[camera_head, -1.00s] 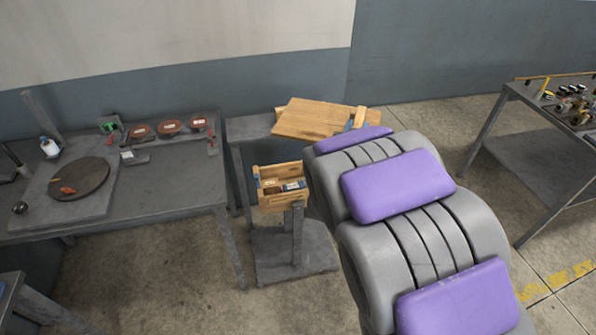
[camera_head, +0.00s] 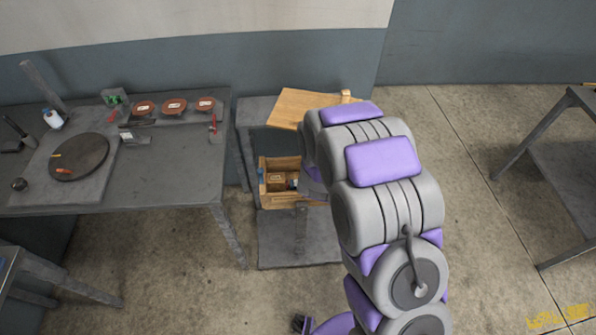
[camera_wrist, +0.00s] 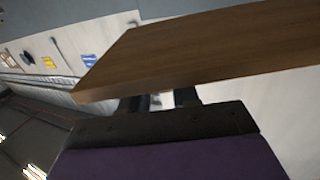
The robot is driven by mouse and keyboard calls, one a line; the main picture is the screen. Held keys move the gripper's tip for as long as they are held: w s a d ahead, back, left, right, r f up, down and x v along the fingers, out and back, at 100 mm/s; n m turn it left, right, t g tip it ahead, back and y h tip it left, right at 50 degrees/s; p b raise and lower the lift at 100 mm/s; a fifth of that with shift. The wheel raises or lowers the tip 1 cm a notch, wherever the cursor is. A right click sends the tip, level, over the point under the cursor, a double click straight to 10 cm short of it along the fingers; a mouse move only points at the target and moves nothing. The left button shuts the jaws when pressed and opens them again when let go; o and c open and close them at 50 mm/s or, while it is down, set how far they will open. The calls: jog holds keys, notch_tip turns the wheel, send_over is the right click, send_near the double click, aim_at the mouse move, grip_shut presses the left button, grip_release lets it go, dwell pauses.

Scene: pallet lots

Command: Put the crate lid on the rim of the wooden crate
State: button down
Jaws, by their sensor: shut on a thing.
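The crate lid, a flat light-wood board (camera_head: 292,108), shows at the upper middle of the head view, partly hidden by my arm. It looks tilted and lies above and behind the crate in the picture. In the wrist view the lid (camera_wrist: 200,48) spans the top as a brown slab, directly ahead of the jaws. My gripper (camera_wrist: 160,100) is shut on its near edge; the fingertips are partly hidden. The open wooden crate (camera_head: 264,196) sits on a grey stand, with small boxes inside. My arm covers its right side. The lid is apart from the crate.
A grey workbench (camera_head: 185,185) on the left holds a round dark plate (camera_head: 79,157), several reddish discs and small tools. A grey table (camera_head: 250,113) stands behind the crate. Another table (camera_head: 570,150) is at the far right. Open floor lies between.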

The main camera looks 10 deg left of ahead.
jog(key=s+a+f+n+y+p, duration=0.1)
jog(key=s+a+f+p, duration=0.25)
jog(key=f, duration=0.55)
jog(key=s+a+f+n+y+p, duration=0.1)
jog(key=s+a+f+y+p, duration=0.15)
jog(key=a+f, duration=0.45)
jog(key=s+d+f+n+y+p, duration=0.2)
jog(key=s+d+f+y+p, duration=0.15)
jog(key=s+d+f, duration=0.55)
jog(key=w+f+h+b, duration=0.1)
jog(key=w+f+b, duration=0.1)
jog(key=w+b, duration=0.6)
jog(key=shift+w+a+f+g+b, duration=0.15)
jog(key=shift+w+a+g+b, duration=0.25)
jog(key=shift+b, duration=0.6)
jog(key=shift+w+b, duration=0.15)
jog(key=shift+b, duration=0.45)
